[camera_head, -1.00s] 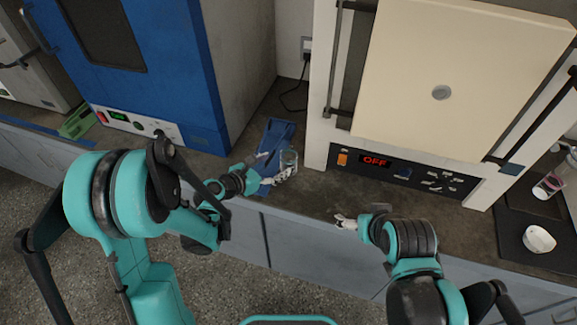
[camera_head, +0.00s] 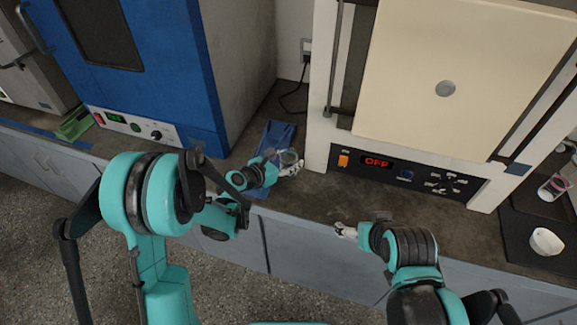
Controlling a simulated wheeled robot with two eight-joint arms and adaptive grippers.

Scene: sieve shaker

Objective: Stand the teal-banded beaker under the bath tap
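A clear glass beaker (camera_head: 287,158) stands on the bench at the blue tray, between the blue oven and the cream furnace. It is small and partly hidden, and I cannot make out a teal band. My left gripper (camera_head: 291,168) is right at the beaker, its fingers overlapping the near side of the glass. I cannot tell whether they close on it. My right gripper (camera_head: 342,230) is over the bench's front edge, away from the beaker, with nothing visible in it. Its finger opening is too small to judge. No bath or tap is in view.
The blue tray (camera_head: 276,136) lies close to the blue oven (camera_head: 150,70). The cream furnace (camera_head: 445,120), its display reading OFF, stands right of the beaker. A white bowl (camera_head: 546,241) and a pink-marked container (camera_head: 554,187) are at far right. The bench before the furnace is clear.

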